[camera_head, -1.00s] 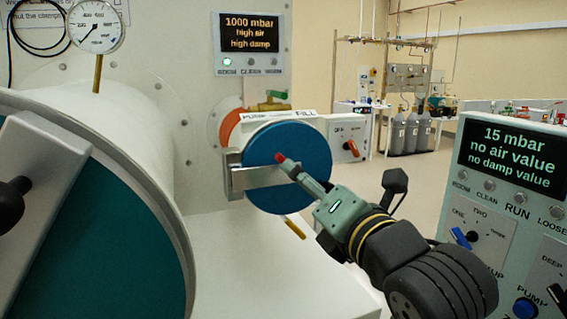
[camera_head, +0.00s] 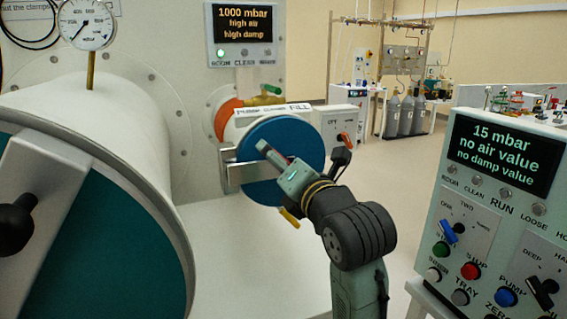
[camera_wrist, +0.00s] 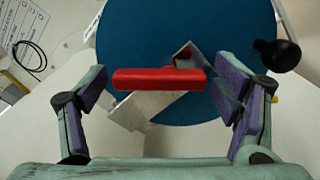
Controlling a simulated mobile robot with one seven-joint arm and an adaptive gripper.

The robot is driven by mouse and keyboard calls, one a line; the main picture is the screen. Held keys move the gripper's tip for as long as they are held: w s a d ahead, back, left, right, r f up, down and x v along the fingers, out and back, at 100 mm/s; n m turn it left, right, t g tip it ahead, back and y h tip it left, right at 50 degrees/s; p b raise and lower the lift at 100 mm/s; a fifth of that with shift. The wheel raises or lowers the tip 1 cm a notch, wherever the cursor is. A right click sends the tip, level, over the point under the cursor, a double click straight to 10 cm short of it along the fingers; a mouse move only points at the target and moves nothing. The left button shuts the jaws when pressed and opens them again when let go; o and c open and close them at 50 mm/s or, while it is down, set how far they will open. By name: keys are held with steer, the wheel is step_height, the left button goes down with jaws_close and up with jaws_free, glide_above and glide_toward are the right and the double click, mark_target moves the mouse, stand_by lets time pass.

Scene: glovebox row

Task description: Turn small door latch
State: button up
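The small door is a round blue disc (camera_head: 290,139) on a short white port in the middle of the head view. A silver latch bar (camera_head: 238,174) crosses its front. In the wrist view, the blue disc (camera_wrist: 180,35) fills the top, and the red latch handle (camera_wrist: 158,79) lies across the middle on a silver plate. My gripper (camera_head: 277,162) is in front of the disc. Its fingers are spread on either side of the red handle, with a gap on the left; contact on the right is unclear. In the head view the red handle is hidden.
The large teal door (camera_head: 100,250) with a black knob (camera_head: 14,222) is close on the left. A control console (camera_head: 497,215) stands at the right. A yellow-handled part (camera_head: 289,218) hangs below the small door. Open floor (camera_head: 410,190) lies behind my arm.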

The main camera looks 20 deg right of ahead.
steer(key=c, duration=1.1)
steer(key=shift+m, duration=0.3)
steer(key=m+b, duration=0.1)
steer(key=m, duration=0.4)
steer(key=m+b, duration=0.1)
steer(key=m, duration=0.2)
steer(key=shift+d+r, duration=0.2)
steer(key=m, duration=0.4)
steer(key=shift+d+m, duration=0.15)
steer(key=shift+m, duration=0.15)
steer(key=m, duration=0.4)
steer(key=shift+d+m, duration=0.2)
steer(key=shift+m, duration=0.1)
steer(key=o, duration=1.2)
